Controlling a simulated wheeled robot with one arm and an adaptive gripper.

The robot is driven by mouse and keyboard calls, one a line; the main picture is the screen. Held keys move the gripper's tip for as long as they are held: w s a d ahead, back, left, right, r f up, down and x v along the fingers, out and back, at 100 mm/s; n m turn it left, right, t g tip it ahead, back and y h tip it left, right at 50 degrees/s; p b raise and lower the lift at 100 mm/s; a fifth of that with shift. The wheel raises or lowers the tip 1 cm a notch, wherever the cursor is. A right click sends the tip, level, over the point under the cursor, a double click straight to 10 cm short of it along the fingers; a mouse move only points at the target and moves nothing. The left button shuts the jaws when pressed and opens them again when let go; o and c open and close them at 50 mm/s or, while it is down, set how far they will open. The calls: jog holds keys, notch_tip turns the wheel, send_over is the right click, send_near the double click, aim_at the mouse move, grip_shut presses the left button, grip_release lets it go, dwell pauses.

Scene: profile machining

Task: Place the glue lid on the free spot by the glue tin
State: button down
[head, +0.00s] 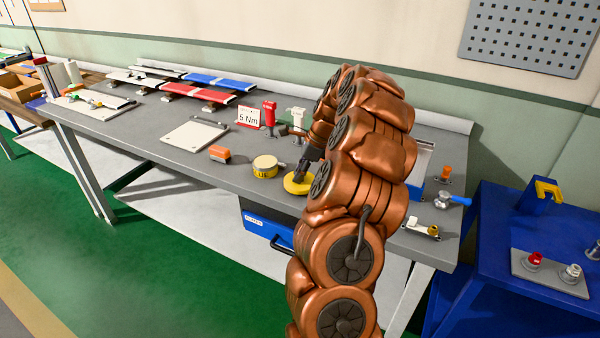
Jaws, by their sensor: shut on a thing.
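The glue tin (265,170) is a short yellow tin with a pale top, standing on the grey workbench near its front edge. The glue lid (293,187) is a flat yellow disc just right of the tin and a little nearer the front edge. My gripper (300,178) is dark, points downward and is shut on the lid. The lid is apart from the tin. It is at or close to the bench top; I cannot tell whether it touches. My copper-coloured arm hides part of the bench behind and right of the gripper.
An orange block (220,154) lies left of the tin, with a pale plate (195,134) beyond. A "5 Nm" sign (249,117) and red tool (269,114) stand behind. Grey workbench (165,160) surface is bare in front of the plate. A blue table (500,220) stands right.

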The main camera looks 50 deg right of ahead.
jog(key=shift+f, duration=0.4)
jog(key=shift+f, duration=0.15)
jog(key=c, duration=1)
grip_release()
jog(key=shift+b+v, duration=1.2)
jog(key=shift+v, duration=4.9)
jog(key=shift+w, duration=0.1)
